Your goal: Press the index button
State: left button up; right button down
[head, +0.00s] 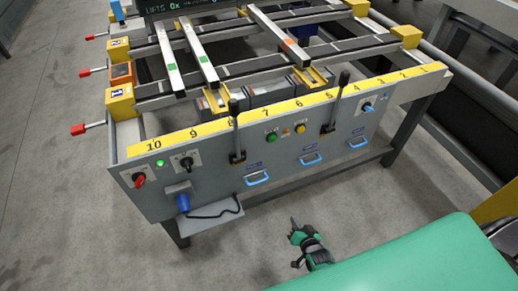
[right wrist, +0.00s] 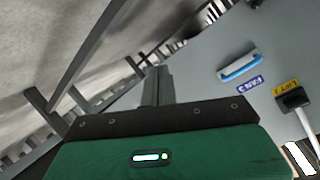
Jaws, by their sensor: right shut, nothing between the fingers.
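On the grey front panel (head: 210,164) in the head view are a green round button (head: 271,137) and a yellow round button (head: 299,128), side by side between two black levers. Their small labels are too small to read, so I cannot tell which is the index button. My right gripper (head: 294,223) is below and in front of the panel, apart from it, with its fingers shut and empty. In the right wrist view the shut fingers (right wrist: 158,85) point past the panel's lower part; neither button shows there. My left gripper is not in view.
Levers (head: 235,130) and (head: 335,105) stick out beside the buttons. Blue handles (head: 257,178) sit lower on the panel; one shows in the right wrist view (right wrist: 239,66). A red knob (head: 139,180) and blue plug (head: 183,202) are at left. The floor in front is clear.

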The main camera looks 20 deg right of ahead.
jog(key=w+d+r+m+t+b, duration=0.2)
jog(key=w+r+t+b, duration=0.1)
jog(key=w+r, duration=0.2)
jog(key=m+t+h+b, duration=0.8)
jog(key=m+h+b, duration=0.1)
jog(key=m+b, duration=0.15)
send_near(301, 130)
jog(key=s+d+r, duration=0.3)
jog(key=s+r, duration=0.2)
jog(key=s, duration=0.1)
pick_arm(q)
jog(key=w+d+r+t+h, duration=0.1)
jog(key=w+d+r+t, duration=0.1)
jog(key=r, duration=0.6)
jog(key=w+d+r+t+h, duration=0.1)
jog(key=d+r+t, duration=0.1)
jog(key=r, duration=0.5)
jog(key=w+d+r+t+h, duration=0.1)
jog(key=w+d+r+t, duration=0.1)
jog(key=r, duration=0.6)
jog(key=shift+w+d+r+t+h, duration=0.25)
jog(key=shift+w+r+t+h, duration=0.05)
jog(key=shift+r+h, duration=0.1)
pick_arm(e)
jog(key=shift+d+r+m, duration=0.1)
jog(key=shift+d+m, duration=0.05)
jog(key=shift+m, duration=0.2)
jog(key=shift+w, duration=0.1)
